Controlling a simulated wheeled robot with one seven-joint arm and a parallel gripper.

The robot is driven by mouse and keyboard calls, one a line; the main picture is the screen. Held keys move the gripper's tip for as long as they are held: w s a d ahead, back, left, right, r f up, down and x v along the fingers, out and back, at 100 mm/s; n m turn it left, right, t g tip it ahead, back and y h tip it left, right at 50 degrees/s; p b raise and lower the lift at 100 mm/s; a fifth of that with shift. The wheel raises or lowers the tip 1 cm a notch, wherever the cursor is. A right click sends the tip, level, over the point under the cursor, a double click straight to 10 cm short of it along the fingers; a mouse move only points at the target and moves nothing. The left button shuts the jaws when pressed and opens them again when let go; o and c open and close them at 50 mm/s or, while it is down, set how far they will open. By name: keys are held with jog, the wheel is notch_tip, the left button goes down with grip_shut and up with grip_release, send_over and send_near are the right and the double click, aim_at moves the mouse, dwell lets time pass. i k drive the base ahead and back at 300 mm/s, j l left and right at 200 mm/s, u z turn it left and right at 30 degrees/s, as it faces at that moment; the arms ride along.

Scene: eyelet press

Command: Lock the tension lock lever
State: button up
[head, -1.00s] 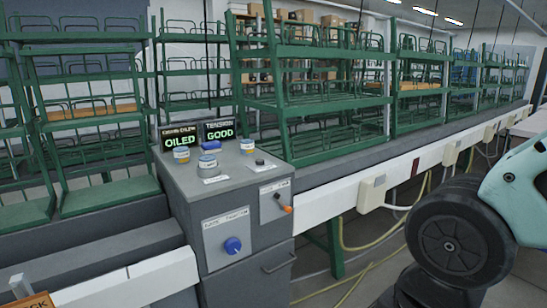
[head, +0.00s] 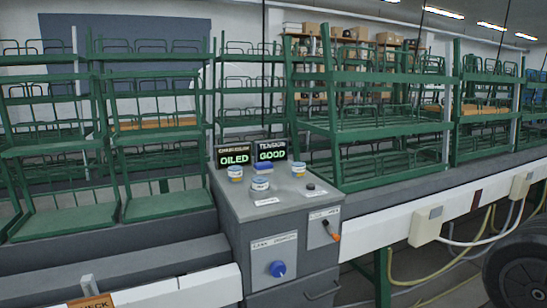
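The lever with an orange tip (head: 335,236) sits on a small white plate on the right of the grey control cabinet's front (head: 235,238). It slants down to the right from a dark pivot. The plate's label is too small to read surely, so I take this as the tension lock lever. The tension display (head: 271,151) on the cabinet top reads GOOD in green. The display beside it (head: 233,156) reads OILED. My gripper is not in view.
A blue knob (head: 277,268) is on the cabinet front, left of and below the lever. Several blue-and-white pots and a black knob (head: 310,187) are on top. Green wire racks (head: 385,125) line the back.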

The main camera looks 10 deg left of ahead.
aim_at(326, 222)
jog(key=i+j, duration=0.2)
jog(key=i, duration=0.2)
jog(key=i+j, duration=0.25)
jog(key=i, duration=0.15)
jog(key=i+j, duration=0.2)
jog(key=i, duration=0.2)
